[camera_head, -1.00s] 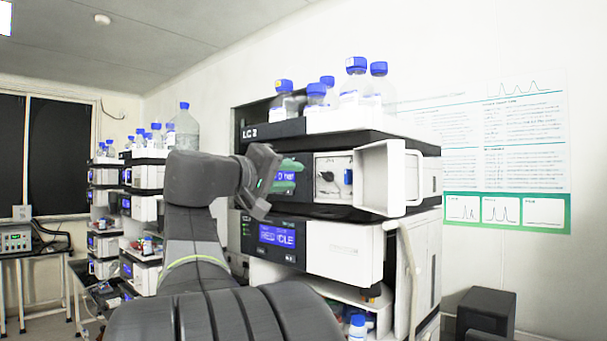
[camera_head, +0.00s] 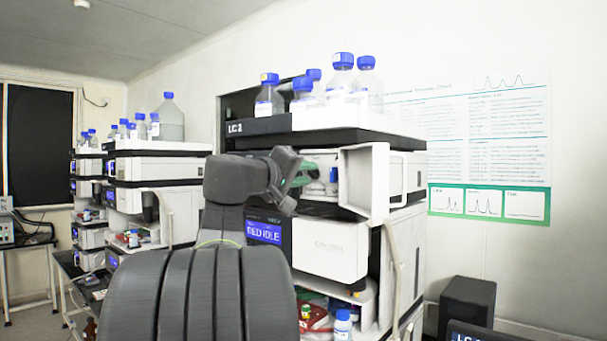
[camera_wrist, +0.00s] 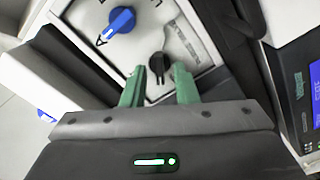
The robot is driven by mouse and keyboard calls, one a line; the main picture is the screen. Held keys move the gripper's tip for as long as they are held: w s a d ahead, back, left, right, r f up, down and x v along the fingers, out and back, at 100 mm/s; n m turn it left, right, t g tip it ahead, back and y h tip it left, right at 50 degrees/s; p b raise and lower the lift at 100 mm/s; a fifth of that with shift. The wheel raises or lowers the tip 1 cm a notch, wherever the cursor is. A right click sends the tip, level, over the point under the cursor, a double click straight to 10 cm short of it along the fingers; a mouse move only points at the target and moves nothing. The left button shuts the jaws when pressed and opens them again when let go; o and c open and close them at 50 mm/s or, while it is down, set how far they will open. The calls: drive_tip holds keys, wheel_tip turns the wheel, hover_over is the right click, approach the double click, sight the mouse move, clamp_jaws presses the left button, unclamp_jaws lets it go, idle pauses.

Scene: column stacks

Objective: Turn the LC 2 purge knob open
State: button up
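The LC 2 stack (camera_head: 260,126) stands in front of me, its module door (camera_head: 366,182) swung open to the right. Behind the door's opening is a white panel with a blue knob (camera_head: 333,175) and a black knob, which my gripper hides in the head view. In the wrist view the blue knob (camera_wrist: 122,20) has a pointer and sits upper left; the black knob (camera_wrist: 158,64) lies just beyond and between my fingertips. I cannot read which is labelled purge. My gripper (camera_wrist: 158,74) is open, with green fingers apart and nothing held. It shows at the panel in the head view (camera_head: 302,178).
Bottles with blue caps (camera_head: 342,75) stand on top of the stack. A lower module with a lit display (camera_head: 264,232) sits below the panel. The open door is close to the right of my gripper. Another stack (camera_head: 160,170) stands to the left.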

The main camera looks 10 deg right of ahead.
clamp_jaws()
drive_tip(key=shift+f+n+p, duration=0.1)
drive_tip(key=shift+n+p, duration=0.35)
drive_tip(key=shift+n, duration=2.45)
drive_tip(key=shift+o, duration=0.9)
unclamp_jaws()
drive_tip(key=b+v, duration=0.3)
drive_tip(key=v, duration=1.1)
drive_tip(key=shift+b, duration=0.35)
